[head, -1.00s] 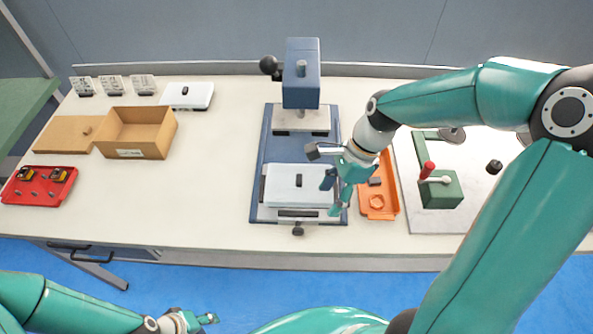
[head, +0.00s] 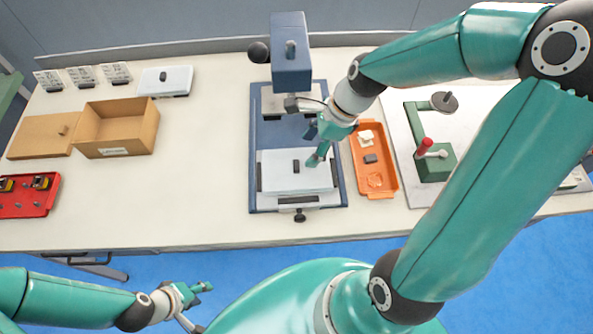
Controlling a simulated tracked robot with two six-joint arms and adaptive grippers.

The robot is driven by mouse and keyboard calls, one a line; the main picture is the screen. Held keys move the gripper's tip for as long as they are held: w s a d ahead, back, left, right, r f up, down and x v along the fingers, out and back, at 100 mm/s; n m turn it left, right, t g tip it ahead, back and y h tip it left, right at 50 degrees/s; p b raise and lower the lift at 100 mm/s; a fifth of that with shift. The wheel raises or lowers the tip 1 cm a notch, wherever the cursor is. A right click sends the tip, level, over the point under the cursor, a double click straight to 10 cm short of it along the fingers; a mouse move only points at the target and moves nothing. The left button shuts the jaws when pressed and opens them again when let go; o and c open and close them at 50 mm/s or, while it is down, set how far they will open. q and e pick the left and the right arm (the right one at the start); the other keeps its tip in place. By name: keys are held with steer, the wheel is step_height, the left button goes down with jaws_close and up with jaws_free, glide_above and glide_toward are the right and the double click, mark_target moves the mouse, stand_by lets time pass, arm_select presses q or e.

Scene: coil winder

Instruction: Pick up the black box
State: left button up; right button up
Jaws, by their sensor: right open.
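Several small dark blocks could be the black box, and I cannot tell which one is meant. One dark block (head: 370,158) lies in the orange tray (head: 389,184), right of the press. Another dark block (head: 296,166) sits on the white plate (head: 277,180) in the blue press fixture. My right gripper (head: 314,145) is open and empty, over the right part of the fixture. It is left of the tray block and right of the plate block, apart from both. My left gripper (head: 198,292) is in front of the bench, away from these objects; its jaw state is unclear.
The blue press head (head: 291,60) stands close behind my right gripper. A cardboard box (head: 118,135), its lid (head: 42,137), a red tray (head: 36,205) and a white case (head: 150,82) are at left. A green winder (head: 436,160) is at right. The bench between box and press is clear.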

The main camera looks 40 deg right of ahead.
mark_target(297, 164)
steer(key=shift+a+x, duration=0.1)
steer(key=shift+x, duration=1.45)
steer(key=shift+a+x, duration=0.15)
steer(key=shift+x, duration=1.4)
steer(key=shift+r, duration=0.15)
jaws_close()
